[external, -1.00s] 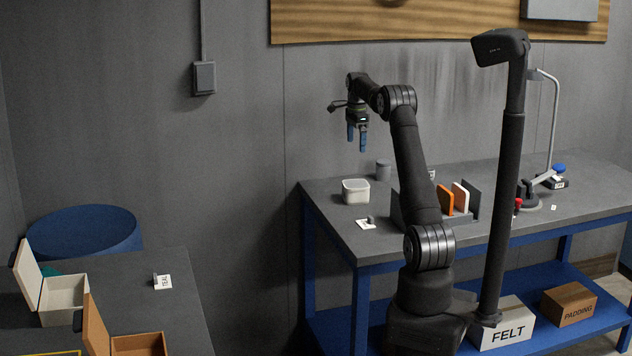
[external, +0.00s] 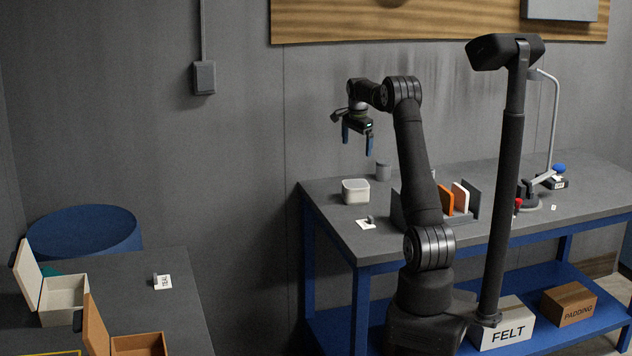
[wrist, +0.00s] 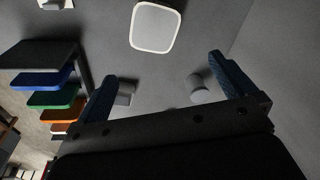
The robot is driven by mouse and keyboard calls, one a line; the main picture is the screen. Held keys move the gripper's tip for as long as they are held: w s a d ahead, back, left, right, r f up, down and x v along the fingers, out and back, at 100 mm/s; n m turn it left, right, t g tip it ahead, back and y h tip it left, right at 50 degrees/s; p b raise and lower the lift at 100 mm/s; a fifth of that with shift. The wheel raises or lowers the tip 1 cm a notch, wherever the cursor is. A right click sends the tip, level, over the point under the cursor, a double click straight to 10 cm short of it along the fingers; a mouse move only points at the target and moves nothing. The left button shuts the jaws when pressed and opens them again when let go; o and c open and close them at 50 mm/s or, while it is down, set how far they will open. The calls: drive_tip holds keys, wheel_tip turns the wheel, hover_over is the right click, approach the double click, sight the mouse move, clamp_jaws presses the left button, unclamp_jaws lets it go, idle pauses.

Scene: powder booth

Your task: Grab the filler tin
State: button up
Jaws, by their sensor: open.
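Two containers on the blue-legged bench could be the filler tin; I see no readable label on either. One is a small grey round tin (external: 383,170), near the back.
A rack holds upright coloured panels (external: 461,196) right of the tub. A small label card (external: 366,225) lies at the bench's front edge. A lamp (external: 553,115) stands at the right. Open boxes (external: 65,298) sit on another table at lower left.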

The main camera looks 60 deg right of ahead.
drive_tip(key=s+a+f+n+t+h, duration=0.1)
drive_tip(key=s+a+n+t+h, duration=0.2)
drive_tip(key=a+n, duration=0.5)
drive_tip(key=n, duration=0.3)
approach(356, 183)
drive_tip(key=f, duration=0.1)
drive_tip(key=w+f, duration=0.1)
drive_tip(key=f, duration=0.2)
drive_tip(key=shift+w+d+f, duration=0.1)
drive_tip(key=shift+w+d, duration=0.15)
drive_tip(key=shift+w, duration=0.1)
drive_tip(key=shift+s+d+x, duration=0.15)
drive_tip(key=shift+x, duration=1.25)
drive_tip(key=shift+s+d+x, duration=0.1)
drive_tip(key=shift+d+x, duration=0.1)
drive_tip(key=shift+x, duration=1.2)
drive_tip(key=c, duration=1.2)
